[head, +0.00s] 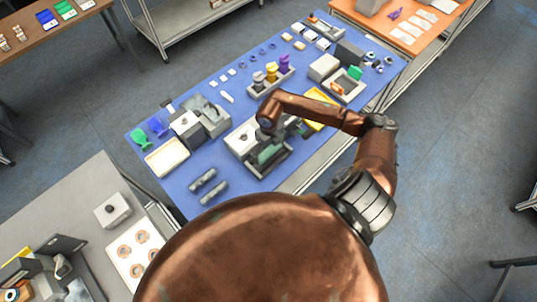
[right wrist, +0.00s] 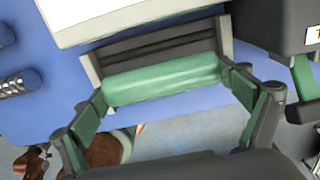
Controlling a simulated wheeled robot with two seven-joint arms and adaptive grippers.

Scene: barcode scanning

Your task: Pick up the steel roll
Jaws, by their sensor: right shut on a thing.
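The steel roll (right wrist: 162,80) shows in the right wrist view as a smooth green cylinder lying across the view. My right gripper (right wrist: 166,100) is shut on it, with one green-padded finger at each end of the roll. In the head view a green patch of the roll (head: 269,152) shows below my right arm, at a dark grey tray (head: 266,172). The tray's slatted grey inside (right wrist: 150,46) lies just behind the roll in the wrist view. I cannot tell whether the roll still touches the tray. My left gripper is not in view.
A white-topped box (head: 240,138) stands close beside the tray. Two grey ribbed cylinders (head: 208,187) lie near the front of the blue table (head: 160,195). A cream tray (head: 167,157) is at the left, and a grey bin (head: 270,84) with coloured bottles is behind.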

